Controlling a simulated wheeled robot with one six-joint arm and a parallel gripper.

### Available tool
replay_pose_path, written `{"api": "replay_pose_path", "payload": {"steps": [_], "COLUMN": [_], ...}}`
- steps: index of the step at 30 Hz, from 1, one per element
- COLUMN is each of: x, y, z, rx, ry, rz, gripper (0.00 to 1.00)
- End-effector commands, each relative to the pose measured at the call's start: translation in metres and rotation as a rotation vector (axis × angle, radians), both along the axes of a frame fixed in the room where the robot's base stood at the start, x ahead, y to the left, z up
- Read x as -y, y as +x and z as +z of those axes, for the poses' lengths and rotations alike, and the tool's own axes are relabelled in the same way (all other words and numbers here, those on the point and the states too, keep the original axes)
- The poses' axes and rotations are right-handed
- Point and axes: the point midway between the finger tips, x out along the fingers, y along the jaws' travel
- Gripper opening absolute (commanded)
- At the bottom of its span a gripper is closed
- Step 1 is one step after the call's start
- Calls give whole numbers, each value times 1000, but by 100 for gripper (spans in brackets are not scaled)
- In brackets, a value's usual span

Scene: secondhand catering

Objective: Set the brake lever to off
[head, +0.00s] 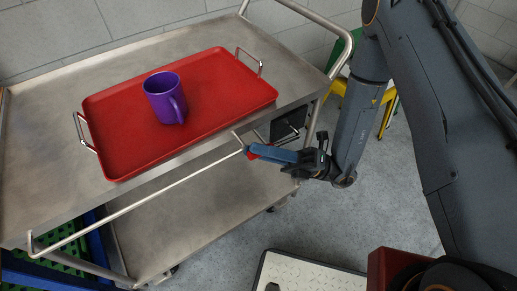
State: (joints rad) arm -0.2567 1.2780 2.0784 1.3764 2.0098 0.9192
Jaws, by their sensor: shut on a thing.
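The brake lever's red end (251,154) shows at the right end of the cart's front rail, low beside the cart's side. My gripper (262,153) comes in from the right with its blue fingers pointing left, and it is shut on this red end. The fingers hide most of the lever, so its exact angle cannot be told. A dark box (290,122) sits under the cart's top at its right end, just above my gripper. No off marking is readable.
The steel cart (38,130) carries a red tray (215,75) with a purple mug (162,97) on it. The front rail (140,197) runs left from my gripper. A lower shelf (190,215) lies below. Grey floor (225,262) is open at the front right.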

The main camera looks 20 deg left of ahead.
Motion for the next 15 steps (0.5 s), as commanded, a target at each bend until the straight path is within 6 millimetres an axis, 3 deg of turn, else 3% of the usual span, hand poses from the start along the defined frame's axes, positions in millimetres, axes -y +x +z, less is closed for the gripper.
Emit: {"api": "replay_pose_path", "payload": {"steps": [6,7,9,15], "x": [0,0,0,0], "y": [0,0,0,0], "z": [0,0,0,0], "rx": [1,0,1,0], "ry": [0,0,0,-1], "rz": [0,0,1,1], "gripper": [0,24,35,37]}}
